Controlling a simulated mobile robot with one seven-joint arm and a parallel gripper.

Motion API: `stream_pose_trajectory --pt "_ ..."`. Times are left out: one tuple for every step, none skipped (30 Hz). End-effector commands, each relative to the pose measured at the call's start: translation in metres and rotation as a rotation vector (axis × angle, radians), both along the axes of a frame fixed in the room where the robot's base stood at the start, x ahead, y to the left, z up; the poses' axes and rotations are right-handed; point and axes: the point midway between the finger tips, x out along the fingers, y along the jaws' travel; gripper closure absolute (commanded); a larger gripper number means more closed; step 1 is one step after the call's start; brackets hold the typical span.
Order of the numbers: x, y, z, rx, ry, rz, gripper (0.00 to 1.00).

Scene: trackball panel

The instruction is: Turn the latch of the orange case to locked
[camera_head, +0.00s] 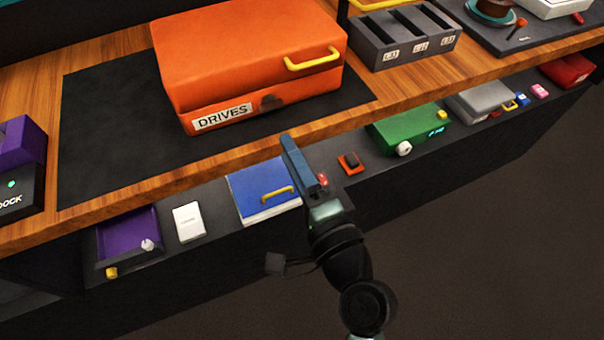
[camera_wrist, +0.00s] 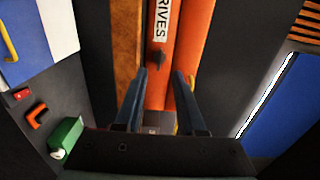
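The orange case (camera_head: 245,45) lies closed on a black mat, with a yellow handle (camera_head: 313,60) and a "DRIVES" label on its front. Its small dark latch (camera_head: 271,102) sits on the front face, right of the label. The latch's exact angle is too small to tell. My gripper (camera_head: 287,140) is in front of the wooden counter edge, apart from the case. In the wrist view my gripper (camera_wrist: 160,73) is open and empty, its two blue fingers spread. The case (camera_wrist: 196,35) shows beyond them, with the latch (camera_wrist: 158,60) in line with the gap.
A grey slotted rack (camera_head: 405,40) stands right of the case. A purple dock (camera_head: 20,155) is at the left. The lower shelf holds a blue box (camera_head: 262,190), a red-black switch (camera_head: 350,163) and a green box (camera_head: 408,130). The mat (camera_head: 115,125) left of the case is clear.

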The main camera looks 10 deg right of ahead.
Motion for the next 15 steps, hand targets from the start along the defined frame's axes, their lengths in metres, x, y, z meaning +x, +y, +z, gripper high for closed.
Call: stream_pose_trajectory --pt "-0.01 -0.004 -0.003 -0.001 0.003 -0.002 0.61" --pt "-0.015 -0.005 -0.002 -0.002 0.002 -0.002 0.61" --pt "-0.02 -0.007 -0.002 -0.003 0.002 -0.003 0.61" --pt "-0.024 -0.008 -0.002 -0.001 0.001 -0.002 0.61" --pt "-0.027 -0.009 -0.002 -0.001 0.002 -0.002 0.61" --pt "-0.031 -0.01 -0.002 -0.001 0.002 -0.001 0.61" --pt "-0.033 -0.011 -0.001 -0.001 0.001 -0.001 0.61" --pt "-0.035 -0.011 -0.001 -0.001 0.0 -0.001 0.61" --pt "-0.036 -0.012 -0.001 -0.001 0.001 -0.001 0.61" --pt "-0.037 -0.012 -0.001 -0.001 0.001 -0.001 0.61" --pt "-0.038 -0.012 0.0 -0.001 0.001 -0.001 0.61" --pt "-0.038 -0.013 0.0 -0.002 0.0 0.0 0.61" --pt "-0.039 -0.013 0.0 -0.002 -0.001 0.0 0.61" --pt "-0.039 -0.013 0.0 -0.002 -0.001 0.0 0.61" --pt "-0.038 -0.013 0.0 -0.002 -0.001 0.0 0.61"
